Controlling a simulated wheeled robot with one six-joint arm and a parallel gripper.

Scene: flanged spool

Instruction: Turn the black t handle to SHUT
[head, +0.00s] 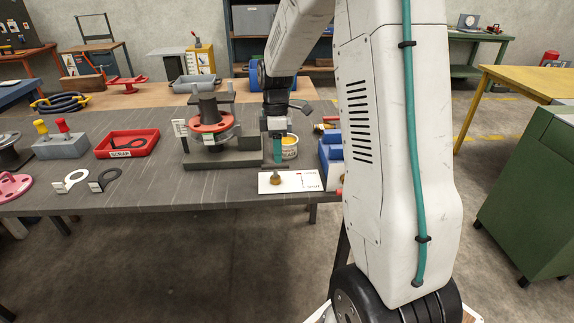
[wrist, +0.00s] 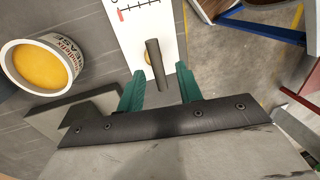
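The black T handle (wrist: 155,62) shows in the wrist view as a dark bar, with a brass-coloured part partly hidden behind it. It stands over a white plate (wrist: 130,30) with a printed scale and a red mark; the lettering is cut off. In the head view the white plate (head: 303,184) lies at the table's front edge with a brass-coloured knob (head: 276,180); I cannot make out the bar there. My gripper (wrist: 159,88) is open, its teal fingers on either side of the bar's near end, apart from it. In the head view my gripper (head: 277,158) points down above the plate.
A grease tub (wrist: 42,66) stands left of my gripper in the wrist view. In the head view a spool fixture (head: 210,122) is left of my gripper and a blue bin (head: 331,150) is right. A red scrap tray (head: 128,144) sits further left on the table.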

